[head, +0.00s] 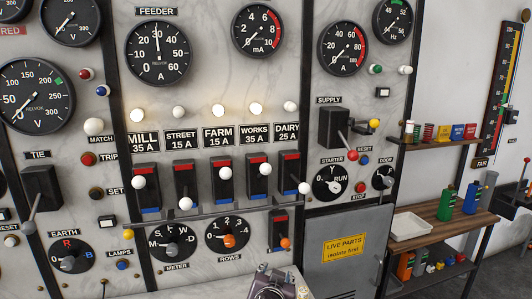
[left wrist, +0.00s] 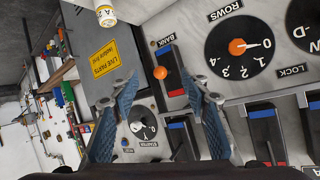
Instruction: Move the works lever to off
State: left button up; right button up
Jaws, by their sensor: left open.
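The works lever (head: 265,169) is under the WORKS 25 A label (head: 254,136). Its white knob sits high, near the red upper end of its black slotted plate. In the upside-down left wrist view, the plate with blue and red ends (left wrist: 262,115) near the lower right seems to be the same lever's; I cannot make out its knob. My left gripper (left wrist: 163,98) is open and empty, its fingers apart in front of the panel, with the orange-knobbed bank lever (left wrist: 160,73) seen between them. A grey-purple hand part at the head view's bottom edge seems mine. My right gripper is not in view.
Mill (head: 138,182), street (head: 185,203), farm (head: 225,173) and dairy (head: 305,188) levers flank it. A horizontal rail (head: 210,213) runs below. The rows dial (head: 228,234) and bank lever (head: 285,243) are lower. Shelves with bottles and a tray (head: 410,226) stand right.

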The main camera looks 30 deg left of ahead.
pick_arm(q)
jog(key=w+a+r+n+t+y, duration=0.1)
jog(key=a+r, duration=0.1)
jog(key=r, duration=0.6)
jog(key=w+a+r+n+t+y, duration=0.1)
jog(key=w+a+r+y, duration=0.1)
jog(key=r, duration=0.6)
jog(key=n+t+y+p, duration=0.1)
jog(key=n+p, duration=0.1)
send_near(266, 171)
jog(key=x, duration=0.4)
jog(key=shift+w+a+f, duration=0.1)
jog(key=shift+w, duration=0.1)
jog(key=shift+w+a, duration=0.25)
jog(key=p+x, duration=0.3)
jog(key=x, duration=0.2)
jog(key=shift+w+a, duration=0.2)
jog(key=shift+w, duration=0.1)
jog(key=shift+w+a, duration=0.2)
jog(key=shift+w, duration=0.15)
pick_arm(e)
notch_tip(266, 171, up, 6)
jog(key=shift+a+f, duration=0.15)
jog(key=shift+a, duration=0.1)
